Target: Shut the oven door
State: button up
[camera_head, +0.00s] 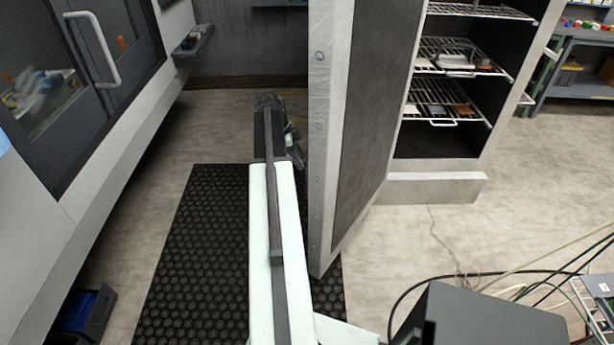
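The oven (437,188) stands at the right with its front open, showing dark insides and wire racks. Its thick grey door (352,130) stands wide open, swung out toward me, hinged on the oven's left side. The door's pale metal edge (322,150) faces me. My arm reaches forward along the left of the door. My gripper (275,112) is at the arm's far end, close beside the door's outer face. I cannot tell whether it touches the door. Its fingers are dark and small, and their opening does not show. Any handle on the door's outer face is hidden.
Racks (445,103) inside the oven hold small flat pieces. A grey cabinet with a glazed door and white handle (95,50) stands at the left. A black studded mat (195,260) covers the floor between. Cables (520,275) and a dark box (485,318) are at the lower right.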

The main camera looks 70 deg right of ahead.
jog(key=b+x, duration=0.7)
jog(key=x, duration=0.1)
jog(key=shift+r, duration=0.1)
grip_shut()
dwell(1.4)
